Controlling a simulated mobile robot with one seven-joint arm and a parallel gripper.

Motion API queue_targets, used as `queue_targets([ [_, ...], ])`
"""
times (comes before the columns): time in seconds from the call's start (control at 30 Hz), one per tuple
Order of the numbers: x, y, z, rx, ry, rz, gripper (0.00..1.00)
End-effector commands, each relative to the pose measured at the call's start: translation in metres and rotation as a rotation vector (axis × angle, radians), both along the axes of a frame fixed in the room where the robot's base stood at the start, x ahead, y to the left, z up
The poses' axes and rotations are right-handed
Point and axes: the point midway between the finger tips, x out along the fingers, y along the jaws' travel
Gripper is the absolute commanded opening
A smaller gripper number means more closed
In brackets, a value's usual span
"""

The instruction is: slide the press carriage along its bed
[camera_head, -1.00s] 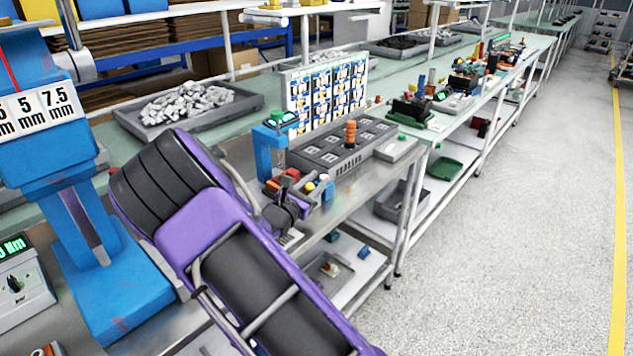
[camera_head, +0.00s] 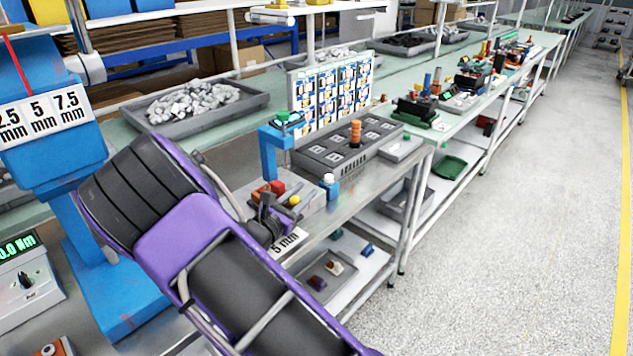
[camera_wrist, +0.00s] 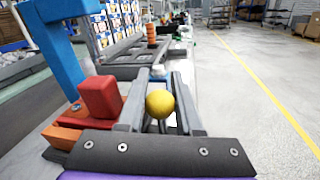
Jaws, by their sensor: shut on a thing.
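The blue press (camera_head: 270,152) stands on the bench near the picture's middle; its column (camera_wrist: 58,60) is at the left of the wrist view. A red block (camera_head: 268,190) with an orange part below it sits low in front of the press, and the red block (camera_wrist: 100,97) is left of my fingers in the wrist view. A yellow ball knob (camera_head: 294,200) shows beside it; the knob (camera_wrist: 160,103) appears between my two fingers. My gripper (camera_head: 284,206) is shut on the carriage at this knob. The fingers hide the carriage's lower part and the bed.
A grey socketed fixture (camera_head: 345,145) with an orange stack stands behind the press. A small white-topped blue post (camera_head: 329,184) is close to the right of my gripper. A "5 mm" label (camera_head: 287,242) lies at the bench front. A tall blue machine (camera_head: 45,130) stands at left.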

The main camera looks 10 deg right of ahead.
Motion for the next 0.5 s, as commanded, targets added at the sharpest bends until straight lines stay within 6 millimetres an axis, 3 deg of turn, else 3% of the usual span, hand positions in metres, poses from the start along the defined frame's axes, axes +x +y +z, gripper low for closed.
queue_targets([
  [0.2, -0.034, 0.048, 0.002, 0.0, 0.003, 0.005, 0.0],
  [0.5, -0.071, 0.097, 0.001, 0.0, 0.002, 0.002, 0.0],
])
